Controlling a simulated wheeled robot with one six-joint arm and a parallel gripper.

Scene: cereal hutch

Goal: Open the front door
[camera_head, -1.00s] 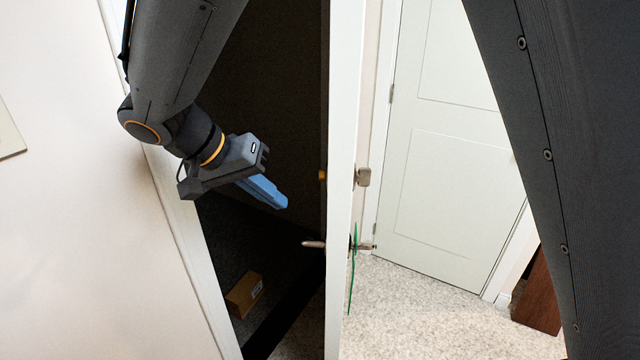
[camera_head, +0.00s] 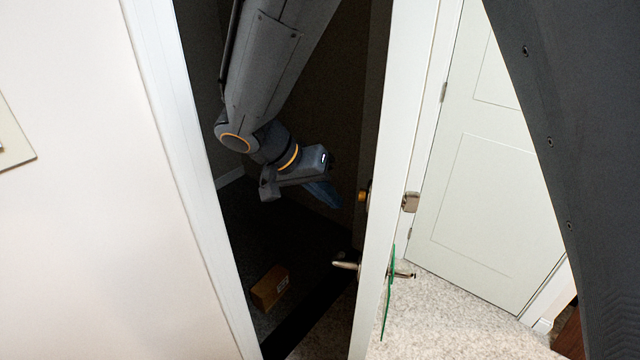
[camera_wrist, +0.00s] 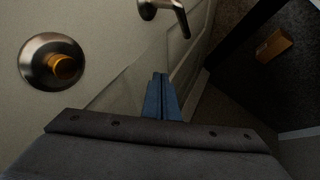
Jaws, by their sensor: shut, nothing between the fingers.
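The front door (camera_head: 393,130) stands partly open, seen nearly edge-on in the head view. Its lever handle (camera_head: 346,265) and orange deadbolt knob (camera_head: 362,195) are on the dark side; another lever (camera_head: 403,274) is on the lit side. My gripper (camera_head: 335,203) is in the dark opening, left of the door, shut and empty. In the wrist view the blue fingers (camera_wrist: 161,98) are together in front of the door face (camera_wrist: 105,30). The deadbolt (camera_wrist: 62,66) is left of them and the lever (camera_wrist: 170,10) above. I cannot tell whether the fingers touch the door.
A white door frame (camera_head: 185,170) and wall bound the opening on the left. A cardboard box (camera_head: 270,288) lies on the dark floor beyond; it also shows in the wrist view (camera_wrist: 273,45). A white panelled door (camera_head: 490,200) is at the right, behind carpeted floor.

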